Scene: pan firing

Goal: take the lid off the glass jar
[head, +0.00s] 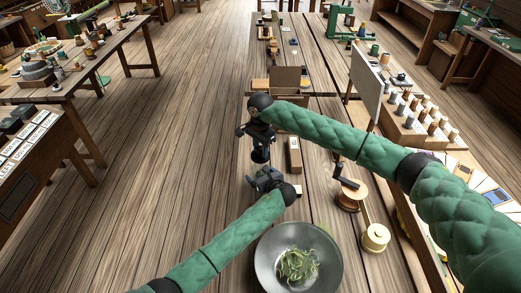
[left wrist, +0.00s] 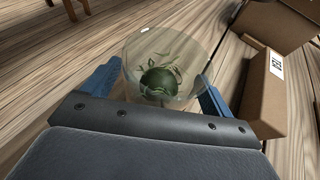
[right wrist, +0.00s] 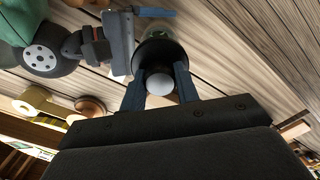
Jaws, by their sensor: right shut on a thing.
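The clear glass jar (left wrist: 190,52) with green leaves and a dark round shape in it stands between the blue fingers of my left gripper (left wrist: 160,92). These fingers are spread wide, with a small gap visible at the left. My left gripper also shows in the head view (head: 262,177). The black lid (right wrist: 152,48) with a pale round knob (right wrist: 160,87) is in the right wrist view. My right gripper (right wrist: 160,88) is shut on the knob. In the head view the lid (head: 260,156) is below my right gripper (head: 256,136). I cannot tell whether it touches the jar.
A grey pan (head: 265,262) with green strands is at the front. A long cardboard box (head: 293,155) lies right of the grippers. An open box (head: 288,78) stands behind. A wooden spool (head: 375,238) is at the right. The table's left edge is close to the grippers.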

